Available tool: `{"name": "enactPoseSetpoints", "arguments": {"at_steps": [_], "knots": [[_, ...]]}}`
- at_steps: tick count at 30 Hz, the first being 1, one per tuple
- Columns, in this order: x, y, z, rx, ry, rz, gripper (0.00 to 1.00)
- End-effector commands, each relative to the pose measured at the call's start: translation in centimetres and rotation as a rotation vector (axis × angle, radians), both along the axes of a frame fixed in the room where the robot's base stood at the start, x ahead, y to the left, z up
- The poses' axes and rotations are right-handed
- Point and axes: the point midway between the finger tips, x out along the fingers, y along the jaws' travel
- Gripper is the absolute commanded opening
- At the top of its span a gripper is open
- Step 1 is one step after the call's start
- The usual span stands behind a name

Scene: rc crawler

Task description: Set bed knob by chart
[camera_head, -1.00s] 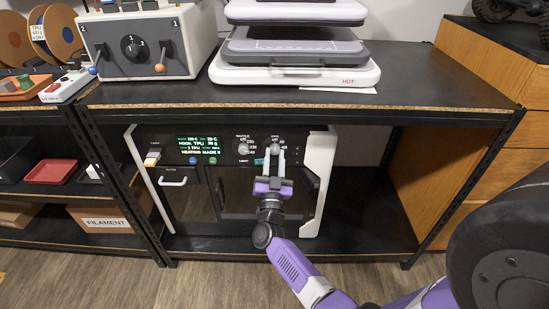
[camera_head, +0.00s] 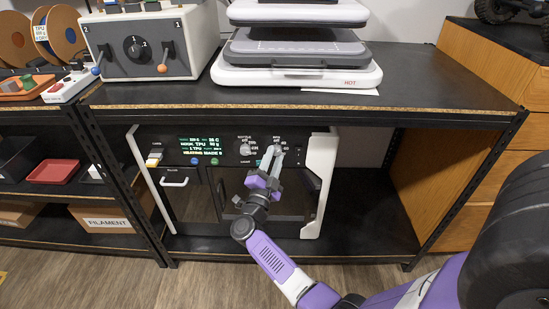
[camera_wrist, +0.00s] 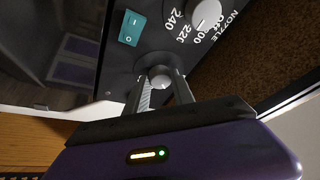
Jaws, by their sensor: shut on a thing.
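The bed knob (camera_head: 277,149) is the right one of two knobs on the black front panel of the printer (camera_head: 325,180). My gripper (camera_head: 275,156) is shut on it, rolled and tilted to the left below it. In the wrist view the fingers (camera_wrist: 160,88) close on both sides of the round knob (camera_wrist: 160,74), whose pointer and scale I cannot read. The nozzle knob (camera_head: 245,149) is to the left; it also shows in the wrist view (camera_wrist: 207,14) beside a printed scale. The screen (camera_head: 199,146) shows small text including "TPU". No chart is clearly readable.
A teal rocker switch (camera_wrist: 131,28) is close to my fingers. The printer stands on a lower shelf under a table top (camera_head: 420,75), with a shelf post (camera_head: 470,180) at the right. The shelf right of the printer is free.

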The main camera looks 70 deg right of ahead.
Motion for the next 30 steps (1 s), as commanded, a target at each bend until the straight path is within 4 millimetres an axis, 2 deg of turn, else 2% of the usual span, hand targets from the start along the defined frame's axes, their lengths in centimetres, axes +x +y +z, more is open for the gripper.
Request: {"name": "enactPoseSetpoints", "arguments": {"at_steps": [9, 22, 23, 24, 26, 30], "knots": [[0.08, 0.1, 0.02, 0.035, -0.082, 0.001, 0.0], [0.07, 0.09, 0.0, 0.039, -0.089, 0.001, 0.0], [0.07, 0.09, 0.0, 0.038, -0.09, 0.0, 0.33], [0.07, 0.09, 0.0, 0.039, -0.089, 0.001, 0.41], [0.07, 0.08, 0.0, 0.038, -0.09, 0.0, 0.51], [0.07, 0.06, 0.03, 0.037, -0.09, 0.001, 0.51]]}}
